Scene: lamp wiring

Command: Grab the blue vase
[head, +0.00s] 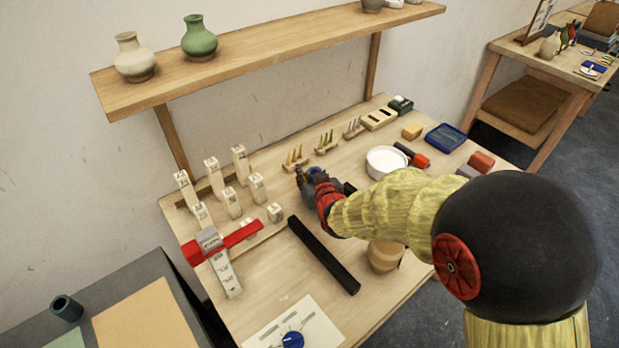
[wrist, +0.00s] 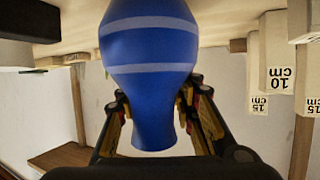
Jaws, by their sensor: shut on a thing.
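The blue vase (wrist: 148,68) with pale stripes fills the middle of the wrist view, which looks upside down. My gripper (wrist: 158,100) has its fingers on both sides of the vase's narrow neck and is shut on it. In the head view my gripper (head: 312,180) is over the workbench, at the left end of my arm. There the vase is mostly hidden by the gripper and arm. I cannot tell whether its base touches the bench.
Pale measuring blocks (head: 230,200) and a red-armed tool (head: 222,240) stand left on the workbench (head: 275,265). A black bar (head: 323,255) lies in front; a white bowl (head: 386,162) is right. The shelf (head: 270,45) above holds a cream vase (head: 134,58) and green vase (head: 199,38).

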